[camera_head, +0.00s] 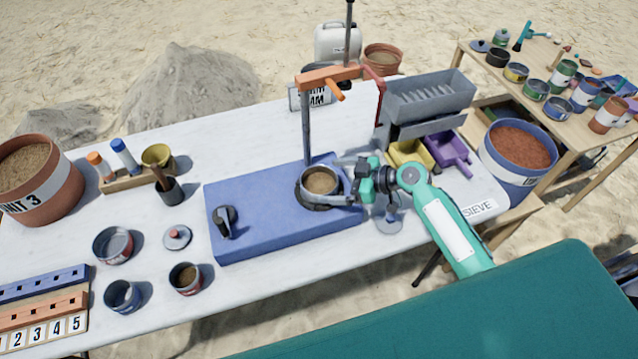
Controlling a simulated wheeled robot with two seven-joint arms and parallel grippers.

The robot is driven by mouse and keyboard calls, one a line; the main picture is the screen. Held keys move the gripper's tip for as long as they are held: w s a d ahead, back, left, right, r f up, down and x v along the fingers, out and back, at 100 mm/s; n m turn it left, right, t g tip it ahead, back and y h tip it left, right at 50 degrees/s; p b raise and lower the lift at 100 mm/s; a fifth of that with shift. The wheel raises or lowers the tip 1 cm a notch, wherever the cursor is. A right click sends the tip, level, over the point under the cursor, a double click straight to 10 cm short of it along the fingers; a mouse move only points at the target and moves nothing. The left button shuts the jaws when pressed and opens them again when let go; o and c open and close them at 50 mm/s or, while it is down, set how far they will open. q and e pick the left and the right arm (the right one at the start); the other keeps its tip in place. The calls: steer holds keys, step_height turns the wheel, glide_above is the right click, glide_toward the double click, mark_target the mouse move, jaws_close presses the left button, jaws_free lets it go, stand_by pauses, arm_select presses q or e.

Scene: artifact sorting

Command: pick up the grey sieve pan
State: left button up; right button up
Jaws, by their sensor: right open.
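The grey sieve pan (303,188) is a round pan with brown soil in it. It sits on the blue base block (262,228) on the white table, below the orange crossbar of a grey post. My right gripper (338,186) reaches in from the right at the pan's right side, with its jaws open. Its fingers are close to the pan's rim. I cannot tell whether they touch it. The gripper hides part of the pan's right edge. My left gripper is not in view.
A dark knob (226,219) stands on the block's left. A grey hopper (428,95) stands behind my arm, with yellow (408,153) and purple (447,149) trays below it. Several small cans stand at the table's front left. A blue bucket of red soil (519,147) is at right.

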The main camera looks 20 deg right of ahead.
mark_target(319, 189)
steer(key=shift+r+p+x, duration=0.2)
steer(key=shift+p+x, duration=0.5)
steer(key=shift+x, duration=0.4)
steer(key=shift+p+x, duration=0.35)
steer(key=shift+x, duration=0.85)
steer(key=shift+a+f, duration=0.15)
steer(key=shift+a, duration=0.05)
steer(key=shift+f, duration=0.1)
steer(key=shift+c, duration=0.2)
steer(key=c, duration=0.8)
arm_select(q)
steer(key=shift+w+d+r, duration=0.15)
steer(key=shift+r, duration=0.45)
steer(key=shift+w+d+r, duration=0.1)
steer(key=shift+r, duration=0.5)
arm_select(e)
steer(key=shift+w, duration=0.1)
steer(key=shift+r, duration=0.35)
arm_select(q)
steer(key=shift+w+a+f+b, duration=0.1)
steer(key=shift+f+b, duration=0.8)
arm_select(e)
step_height(319, 189, up, 9)
steer(key=shift+r, duration=0.2)
